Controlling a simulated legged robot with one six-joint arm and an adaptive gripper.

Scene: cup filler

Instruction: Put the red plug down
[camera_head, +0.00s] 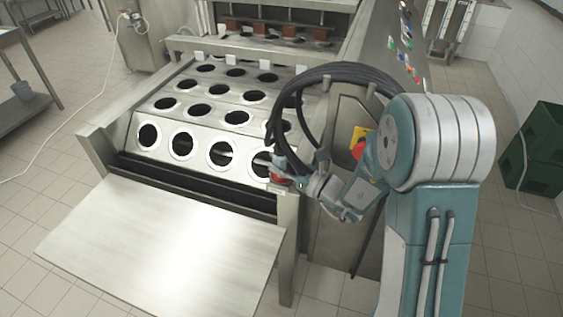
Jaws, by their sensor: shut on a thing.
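My gripper (283,174) is at the front right corner of the cup filler (200,140), beside the rightmost hole of the front row. It is shut on a small red thing, which I take to be the red plug (276,179). Only a little red shows between the fingers, so the plug's shape and tilt are hidden. I cannot tell whether the plug touches the machine's corner post below it.
A bare steel shelf (160,245) juts out at the front left. Thick black cable loops (320,75) hang close behind my gripper. A red knob on a yellow plate (358,137) sits on the machine's side. Green crates (540,145) stand at the right wall.

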